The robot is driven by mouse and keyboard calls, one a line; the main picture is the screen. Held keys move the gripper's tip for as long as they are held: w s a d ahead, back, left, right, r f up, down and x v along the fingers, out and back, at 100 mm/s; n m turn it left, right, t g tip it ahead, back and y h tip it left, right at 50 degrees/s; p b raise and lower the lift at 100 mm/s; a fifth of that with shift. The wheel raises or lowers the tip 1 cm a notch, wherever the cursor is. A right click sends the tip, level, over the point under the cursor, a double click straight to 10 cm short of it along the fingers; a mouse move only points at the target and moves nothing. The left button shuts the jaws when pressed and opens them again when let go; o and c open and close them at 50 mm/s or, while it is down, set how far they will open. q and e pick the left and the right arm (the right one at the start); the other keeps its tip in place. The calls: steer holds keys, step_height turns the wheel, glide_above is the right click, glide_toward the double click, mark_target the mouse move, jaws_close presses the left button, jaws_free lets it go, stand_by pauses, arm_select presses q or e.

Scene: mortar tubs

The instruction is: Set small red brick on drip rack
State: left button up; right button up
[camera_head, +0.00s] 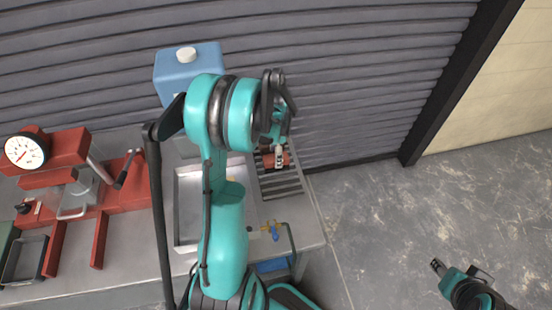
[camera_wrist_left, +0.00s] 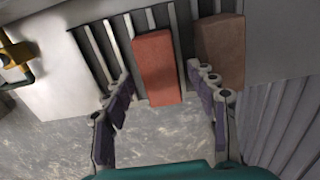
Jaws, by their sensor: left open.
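The small red brick (camera_wrist_left: 156,68) lies on the slats of the drip rack (camera_wrist_left: 98,48) in the left wrist view, with one end towards me. In the head view it is a small reddish patch (camera_head: 268,161) on the rack (camera_head: 284,186), partly covered by my left gripper (camera_head: 279,156). In the wrist view my left gripper (camera_wrist_left: 160,75) is open, its fingers on either side of the red brick with gaps visible. I cannot tell how far above the rack the tips are. My right gripper (camera_head: 437,266) is far off at the lower right, over the floor; its jaw state is unclear.
A brown brick (camera_wrist_left: 220,52) lies beside the red one, close to my right-hand finger. A blue container (camera_head: 187,68) stands behind and a red press with a dial (camera_head: 60,155) at left.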

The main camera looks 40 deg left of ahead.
arm_select(q)
step_height(320, 180, up, 8)
steer(key=shift+f+p, duration=0.2)
steer(key=shift+p, duration=0.5)
steer(key=s+d+r+n+t, duration=0.2)
steer(key=s+d+r, duration=0.1)
steer(key=d, duration=0.4)
steer(key=s+d+r+n+t, duration=0.2)
steer(key=s+d+r+n, duration=0.1)
steer(key=d, duration=0.4)
steer(key=s+d+r+n+t, duration=0.2)
steer(key=s+d+r+t, duration=0.1)
steer(key=d, duration=0.5)
steer(key=shift+s+r+n, duration=0.4)
steer(key=shift+s+r, duration=0.45)
steer(key=shift+s, duration=0.45)
